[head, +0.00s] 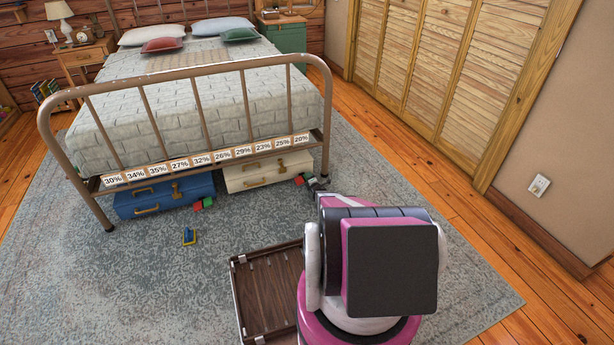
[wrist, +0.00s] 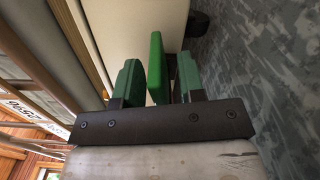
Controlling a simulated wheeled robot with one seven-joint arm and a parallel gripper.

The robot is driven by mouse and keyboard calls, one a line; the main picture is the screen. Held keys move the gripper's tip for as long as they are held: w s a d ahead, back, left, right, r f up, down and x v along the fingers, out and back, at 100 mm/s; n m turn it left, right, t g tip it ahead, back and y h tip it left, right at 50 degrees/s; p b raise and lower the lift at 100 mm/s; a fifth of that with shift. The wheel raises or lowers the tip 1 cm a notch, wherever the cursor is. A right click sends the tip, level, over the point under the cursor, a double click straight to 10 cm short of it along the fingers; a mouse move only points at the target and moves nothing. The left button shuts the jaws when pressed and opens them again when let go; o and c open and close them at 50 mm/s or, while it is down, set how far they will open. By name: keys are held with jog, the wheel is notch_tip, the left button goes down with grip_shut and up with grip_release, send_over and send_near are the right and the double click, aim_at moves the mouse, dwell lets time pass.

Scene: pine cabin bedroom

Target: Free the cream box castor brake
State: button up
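The cream box (head: 268,173) sits under the foot of the bed, right of the blue box (head: 165,194). A red and green piece (head: 299,180) shows at its right front corner in the head view. My gripper (head: 315,184) is at that corner and partly hides it. In the wrist view, a bright green tab (wrist: 156,68) stands between the two dark green fingers of my gripper (wrist: 159,80). Gaps show on both sides of the tab, so the fingers are open around it. The cream box's wall (wrist: 130,30) is just beyond, with a dark castor (wrist: 198,22) beside it.
The metal bed frame (head: 327,110) stands close to my gripper, with percentage labels along its low rail. A similar red and green piece (head: 204,203) is by the blue box.

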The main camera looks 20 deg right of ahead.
jog(key=shift+w, duration=0.25)
grip_shut()
jog(key=m, duration=0.1)
jog(key=f+m, duration=0.1)
jog(key=m, duration=0.3)
jog(key=shift+f, duration=0.35)
grip_release()
jog(key=shift+s, duration=0.1)
